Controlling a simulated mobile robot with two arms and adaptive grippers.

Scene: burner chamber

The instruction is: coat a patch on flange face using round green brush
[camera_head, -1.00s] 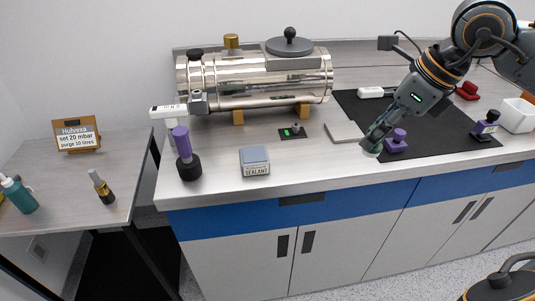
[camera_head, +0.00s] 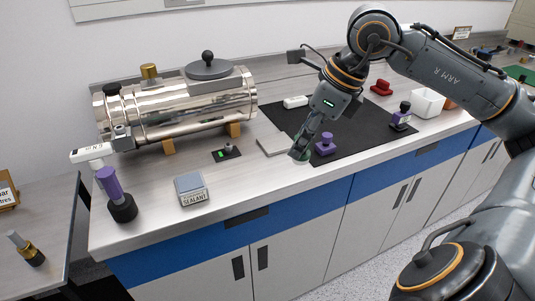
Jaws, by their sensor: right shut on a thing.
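My right gripper (camera_head: 304,148) points down at the front edge of the black mat. It is shut on a small pale green thing (camera_head: 300,158), which looks like the round green brush; the fingers hide most of it. A purple-knobbed piece (camera_head: 325,146) stands on the mat just right of the gripper. A box labelled SEALANT (camera_head: 192,188) sits near the counter's front edge, to the left. The shiny metal chamber (camera_head: 185,105) lies on wooden supports at the back left. I cannot clearly pick out the flange face. My left gripper is not in view.
A purple-handled tool stands in a black round base (camera_head: 123,208) at the counter's left end. A grey flat plate (camera_head: 272,145) and a small black pad (camera_head: 227,154) lie before the chamber. The mat (camera_head: 360,130) also holds another purple piece (camera_head: 401,117). A white bin (camera_head: 427,102) stands right.

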